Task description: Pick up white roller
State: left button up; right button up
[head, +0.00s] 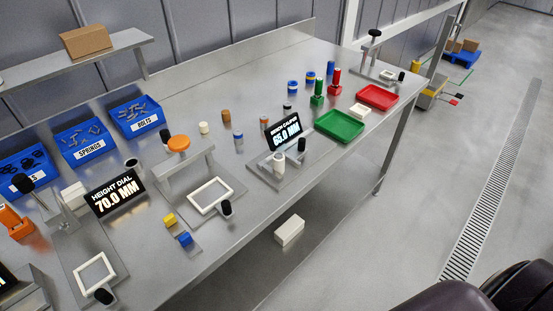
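A short white cylinder (204,128) stands upright on the steel workbench, left of centre, near an orange-brown cylinder (226,116). Another white cylinder (279,162) stands at the bench caliper, in front of its display reading 65.0 MM (285,133). I cannot tell for certain which of these is the white roller.
Blue bins (136,117) line the bench's back left. A height dial display (117,192) and an orange-topped stand (179,143) occupy its left half. Green (340,126) and red (378,97) trays lie at the right. A white block (289,230) rests on the lower shelf.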

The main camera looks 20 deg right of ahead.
aim_at(278, 165)
jog(key=k+z, duration=0.5)
jog(key=k+l+z, duration=0.25)
jog(key=k+z, duration=0.25)
jog(key=i, duration=0.05)
